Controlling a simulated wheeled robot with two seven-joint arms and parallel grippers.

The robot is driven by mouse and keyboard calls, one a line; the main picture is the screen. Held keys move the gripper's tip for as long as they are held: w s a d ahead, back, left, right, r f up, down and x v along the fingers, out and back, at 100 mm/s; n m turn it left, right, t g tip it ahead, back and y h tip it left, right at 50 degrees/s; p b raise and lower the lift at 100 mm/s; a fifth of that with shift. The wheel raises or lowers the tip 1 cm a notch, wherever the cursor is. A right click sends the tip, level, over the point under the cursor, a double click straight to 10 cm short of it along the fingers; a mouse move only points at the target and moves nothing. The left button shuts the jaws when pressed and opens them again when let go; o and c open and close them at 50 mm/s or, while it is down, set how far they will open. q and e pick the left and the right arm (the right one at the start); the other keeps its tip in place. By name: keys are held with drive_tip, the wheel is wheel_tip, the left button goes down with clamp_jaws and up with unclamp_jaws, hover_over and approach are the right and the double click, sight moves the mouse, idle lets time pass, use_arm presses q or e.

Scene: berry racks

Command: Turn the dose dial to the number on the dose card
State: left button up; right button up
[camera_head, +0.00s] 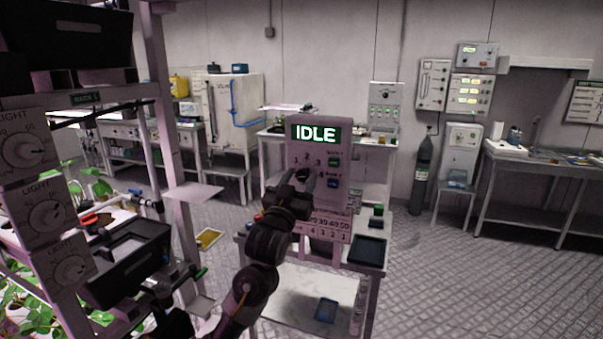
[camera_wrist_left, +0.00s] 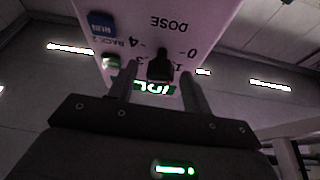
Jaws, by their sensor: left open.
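The dosing machine (camera_head: 335,193) stands upright on a small bench and its green display (camera_head: 317,133) reads IDLE. My left gripper (camera_head: 308,177) is in front of its panel and covers most of the dose dial there. In the left wrist view the panel is upside down. The black dose dial (camera_wrist_left: 160,66) shows there under the word DOSE, between the two fingertips of my open left gripper (camera_wrist_left: 157,82). I cannot tell whether the fingers touch it. A pale card (camera_head: 325,228) with rows of numbers is at the machine's foot, partly hidden by my arm. My right gripper is not in view.
Green and blue buttons (camera_head: 333,162) sit on the panel right of the dial. A dark tray (camera_head: 368,250) lies on the bench at right. A plant rack (camera_head: 160,130) with light dials stands close on the left. The floor to the right is clear.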

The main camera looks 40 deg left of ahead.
use_arm(q)
drive_tip(key=shift+w+a+r, duration=0.2)
drive_tip(key=shift+w+r, duration=0.05)
drive_tip(key=shift+w, duration=0.35)
drive_tip(key=shift+c, duration=1)
drive_tip(key=c, duration=0.8)
drive_tip(key=shift+o, duration=0.2)
